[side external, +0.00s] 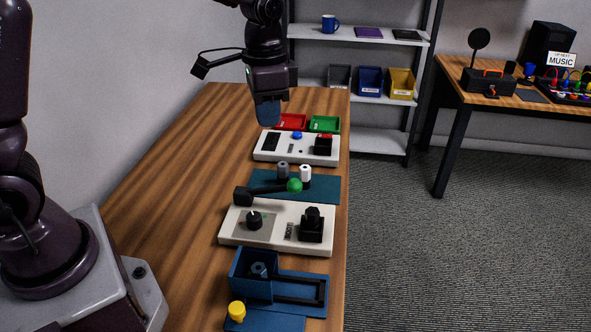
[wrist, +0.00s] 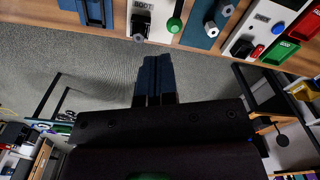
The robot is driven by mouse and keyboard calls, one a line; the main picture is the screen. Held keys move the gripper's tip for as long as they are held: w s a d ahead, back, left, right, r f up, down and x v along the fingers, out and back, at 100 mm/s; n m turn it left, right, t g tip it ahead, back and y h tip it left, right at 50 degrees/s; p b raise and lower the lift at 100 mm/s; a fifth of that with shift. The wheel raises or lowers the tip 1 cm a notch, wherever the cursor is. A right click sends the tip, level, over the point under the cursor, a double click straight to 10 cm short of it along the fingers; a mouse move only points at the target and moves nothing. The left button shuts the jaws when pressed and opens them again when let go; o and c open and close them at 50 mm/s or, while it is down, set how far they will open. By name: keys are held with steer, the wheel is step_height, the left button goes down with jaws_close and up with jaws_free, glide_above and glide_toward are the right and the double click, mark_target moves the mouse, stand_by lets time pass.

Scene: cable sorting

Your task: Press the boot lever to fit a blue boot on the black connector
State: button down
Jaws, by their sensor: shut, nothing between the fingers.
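The white boot panel (side external: 240,238) carries a dark dial (side external: 254,220) and a black block (side external: 312,228), which may hold the black connector. Its lever has a green ball (side external: 295,185) on a black arm running right from a black pivot (side external: 243,196). The ball also shows in the wrist view (wrist: 174,25), right of the "BOOT" lettering. I cannot make out a blue boot on the connector.
Beyond the lever, a blue mat (side external: 325,190) bears a grey and a white-topped cylinder. Farther stand a white button panel (side external: 265,155), a red tray (side external: 291,121) and a green tray (side external: 325,124). Nearest are a blue bin (side external: 252,285) and yellow knob (side external: 237,311). The table's left is clear.

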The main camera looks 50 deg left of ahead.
steer(key=m, duration=0.2)
glide_above(296, 180)
steer(key=s, duration=0.2)
step_height(296, 180, down, 2)
steer(key=f, duration=0.1)
steer(key=w+r+m, duration=0.2)
steer(key=shift+m, duration=0.3)
steer(key=shift+f, duration=0.2)
step_height(296, 180, down, 14)
steer(key=shift+r, duration=0.1)
